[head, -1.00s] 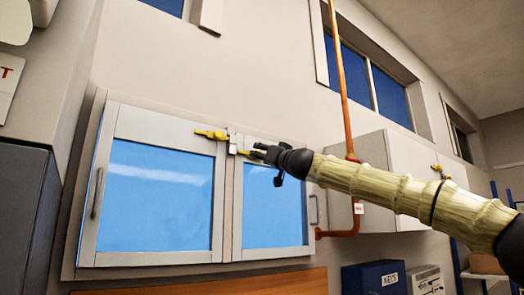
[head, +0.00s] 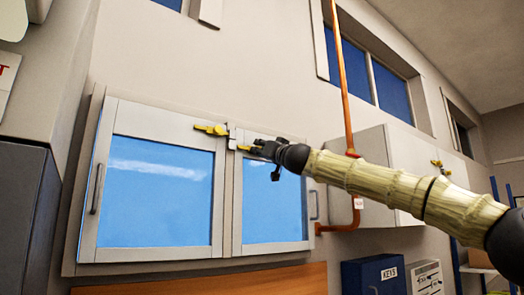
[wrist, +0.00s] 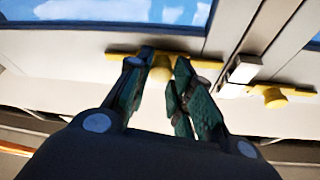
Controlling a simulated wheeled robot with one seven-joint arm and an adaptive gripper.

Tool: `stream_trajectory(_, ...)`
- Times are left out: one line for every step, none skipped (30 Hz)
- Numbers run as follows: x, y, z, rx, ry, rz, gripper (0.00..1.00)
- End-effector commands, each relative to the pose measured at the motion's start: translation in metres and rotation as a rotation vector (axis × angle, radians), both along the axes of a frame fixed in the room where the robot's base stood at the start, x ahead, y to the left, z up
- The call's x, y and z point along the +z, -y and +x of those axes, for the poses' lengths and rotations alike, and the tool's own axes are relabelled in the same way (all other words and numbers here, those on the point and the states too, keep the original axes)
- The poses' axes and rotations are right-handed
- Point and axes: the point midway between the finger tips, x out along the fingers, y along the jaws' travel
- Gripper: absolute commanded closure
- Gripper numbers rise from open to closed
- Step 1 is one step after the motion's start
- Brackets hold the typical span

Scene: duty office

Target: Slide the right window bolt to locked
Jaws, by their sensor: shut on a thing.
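The right window bolt (head: 243,147) is yellow and lies along the top of the right window's frame, mostly hidden by my gripper in the head view. In the wrist view my gripper (wrist: 166,64) is shut on the bolt's round knob (wrist: 161,68), one finger on each side. The bolt's bar (wrist: 205,64) runs past both fingers, its end close to the silver keeper (wrist: 243,70). I cannot tell whether it enters it. The keeper also shows in the head view (head: 231,137). My gripper (head: 255,149) reaches in from the right.
The left window's yellow bolt (head: 210,129) sits across the keeper; it also shows in the wrist view (wrist: 273,97). An orange pipe (head: 344,90) runs up the wall behind my arm. A white cabinet (head: 360,165) and a blue key box (head: 374,278) stand to the right.

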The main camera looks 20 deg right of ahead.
Motion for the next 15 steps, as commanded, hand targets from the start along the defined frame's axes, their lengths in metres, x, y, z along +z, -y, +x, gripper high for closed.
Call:
stream_trajectory(-0.002,-0.007,-0.002,0.001,0.000,-0.004,1.00)
stream_trajectory(-0.002,-0.012,-0.004,0.002,0.001,-0.003,1.00)
stream_trajectory(-0.002,-0.017,-0.006,0.002,0.001,-0.003,1.00)
stream_trajectory(-0.002,-0.021,-0.008,0.002,0.001,-0.005,1.00)
stream_trajectory(-0.002,-0.025,-0.009,0.003,0.000,-0.005,1.00)
stream_trajectory(-0.002,-0.029,-0.010,0.002,0.000,-0.004,1.00)
stream_trajectory(-0.002,-0.031,-0.011,0.002,0.000,-0.003,1.00)
stream_trajectory(-0.002,-0.032,-0.012,0.002,0.000,-0.002,1.00)
stream_trajectory(-0.001,-0.034,-0.012,0.002,0.000,-0.002,1.00)
stream_trajectory(-0.001,-0.034,-0.012,0.002,0.000,-0.002,1.00)
stream_trajectory(-0.001,-0.035,-0.013,0.002,0.000,-0.002,1.00)
stream_trajectory(-0.001,-0.036,-0.012,0.003,0.000,-0.001,1.00)
stream_trajectory(0.000,-0.036,-0.013,0.003,0.000,-0.001,1.00)
stream_trajectory(0.000,-0.036,-0.012,0.003,0.000,-0.001,1.00)
stream_trajectory(0.000,-0.036,-0.012,0.003,-0.001,-0.001,1.00)
